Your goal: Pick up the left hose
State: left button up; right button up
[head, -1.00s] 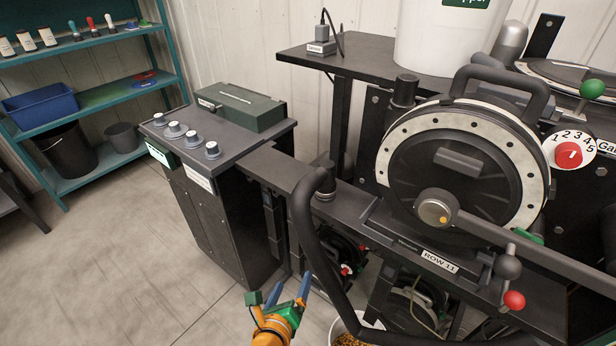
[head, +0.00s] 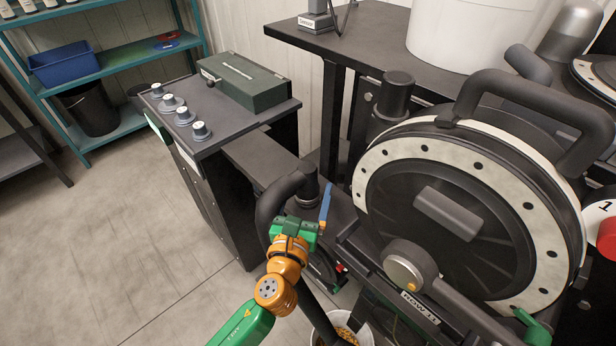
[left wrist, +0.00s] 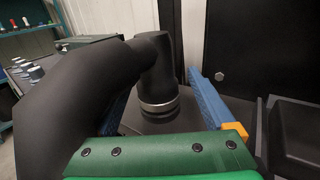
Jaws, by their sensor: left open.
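The left hose (head: 268,205) is a thick black tube that bends over at the top and ends in a fitting on the dark machine deck. In the left wrist view the hose (left wrist: 70,100) fills the left side, and its upright end with a pale metal ring stands in the middle. My left gripper (head: 302,205) is open at the hose's upper bend. In the left wrist view its blue fingers (left wrist: 160,95) stand either side of the hose end. Contact cannot be told. The hose hides much of one finger.
The large round seed meter (head: 450,215) with its handle stands close on the right. A dark cabinet (head: 225,140) with several knobs and a green box (head: 247,80) is behind left. A white bucket (head: 362,336) of seed is below. Open floor lies left.

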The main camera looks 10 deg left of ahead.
pick_arm(q)
jog(key=w, duration=0.5)
jog(key=shift+a+r, duration=0.15)
jog(key=shift+a, duration=0.1)
jog(key=shift+s, duration=0.15)
jog(key=shift+c, duration=0.8)
jog(key=shift+r, duration=0.1)
grip_shut()
notch_tip(320, 180, up, 16)
jog(key=p, duration=1.3)
